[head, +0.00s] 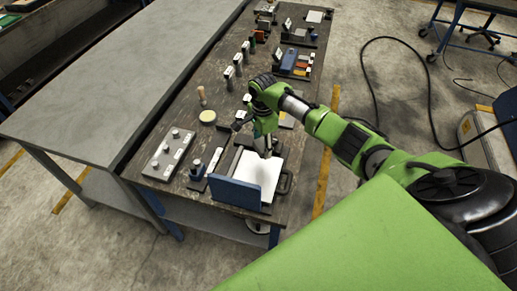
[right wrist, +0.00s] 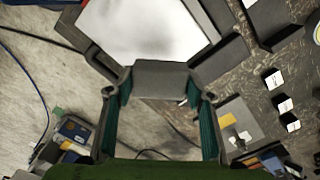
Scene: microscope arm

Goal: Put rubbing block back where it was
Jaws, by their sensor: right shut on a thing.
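My right gripper (head: 264,136) reaches in from the right over the near end of the dark workbench. In the right wrist view its teal-padded fingers (right wrist: 160,95) are shut on a grey rubbing block (right wrist: 160,80). The block also shows in the head view, small and partly hidden (head: 263,152). It is over the white sheet in the black-framed tray (head: 281,185); I cannot tell whether it touches the sheet. My left gripper is not in view.
A blue panel (head: 233,193) stands at the tray's front edge. A grey box with knobs (head: 168,155) and a round yellowish disc (head: 208,117) lie to the left. Small blocks and holders line the bench behind. A bare grey table (head: 110,85) adjoins it.

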